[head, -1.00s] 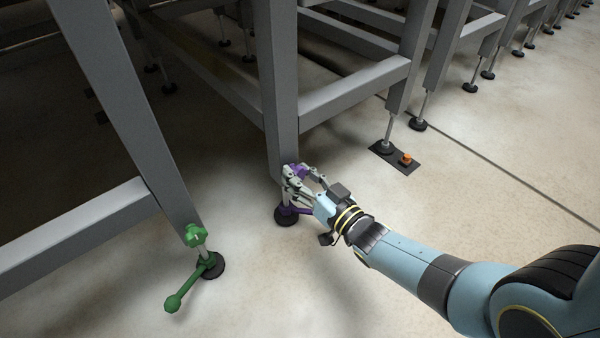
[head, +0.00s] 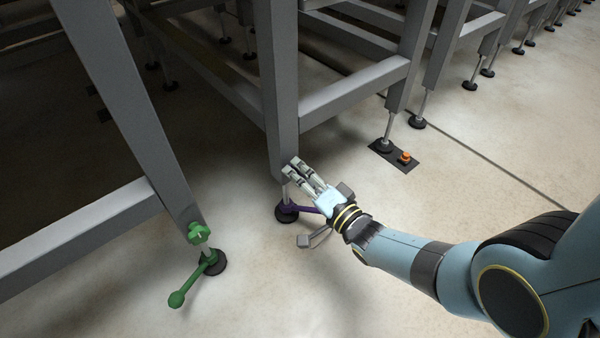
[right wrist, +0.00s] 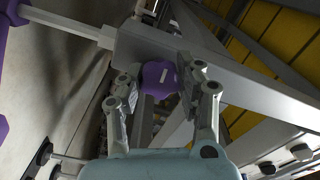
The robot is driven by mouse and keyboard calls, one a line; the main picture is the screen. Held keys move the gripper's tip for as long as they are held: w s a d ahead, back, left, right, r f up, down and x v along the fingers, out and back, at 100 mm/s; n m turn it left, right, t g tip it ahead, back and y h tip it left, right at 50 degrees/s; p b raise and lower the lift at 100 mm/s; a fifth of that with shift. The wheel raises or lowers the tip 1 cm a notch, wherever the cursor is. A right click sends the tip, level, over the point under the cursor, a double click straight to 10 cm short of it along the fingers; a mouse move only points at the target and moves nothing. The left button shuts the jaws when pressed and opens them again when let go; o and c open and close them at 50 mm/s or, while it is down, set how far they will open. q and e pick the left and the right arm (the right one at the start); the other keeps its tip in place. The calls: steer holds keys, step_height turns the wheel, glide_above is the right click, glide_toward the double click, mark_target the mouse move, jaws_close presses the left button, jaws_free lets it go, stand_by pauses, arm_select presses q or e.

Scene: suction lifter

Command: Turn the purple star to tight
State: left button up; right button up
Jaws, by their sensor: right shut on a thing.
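The purple star (right wrist: 158,76) is a rounded purple knob with a short white mark on its face, seen in the right wrist view at the lower end of a grey leg. My right gripper (right wrist: 158,85) is shut on it, with fingers on its left and right sides. In the head view my right gripper (head: 294,170) is at the bottom of the middle grey leg (head: 284,120) and hides the star. Below it, a purple lever (head: 300,209) runs out from the dark foot (head: 286,214). My left gripper is not in view.
A green star (head: 199,232) and green lever (head: 190,282) are on the nearer left leg. An orange button (head: 405,158) sits on a dark plate on the floor to the right. Grey frame beams surround the leg. The floor in front is clear.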

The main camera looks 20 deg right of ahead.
steer(key=shift+m, duration=0.9)
steer(key=m, duration=0.4)
steer(key=shift+m+p, duration=0.3)
steer(key=m, duration=0.2)
steer(key=shift+d+m, duration=0.1)
steer(key=shift+m, duration=0.2)
steer(key=m, duration=0.3)
steer(key=shift+m, duration=0.3)
steer(key=m, duration=0.2)
steer(key=shift+s+m+p, duration=0.1)
steer(key=shift+m+p, duration=0.2)
steer(key=shift+m, duration=1.1)
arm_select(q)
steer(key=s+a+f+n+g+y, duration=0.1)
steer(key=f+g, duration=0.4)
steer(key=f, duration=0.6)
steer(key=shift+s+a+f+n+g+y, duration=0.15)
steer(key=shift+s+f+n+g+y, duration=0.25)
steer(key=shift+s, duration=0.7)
arm_select(e)
steer(key=shift+f+m, duration=0.1)
steer(key=shift+m, duration=0.8)
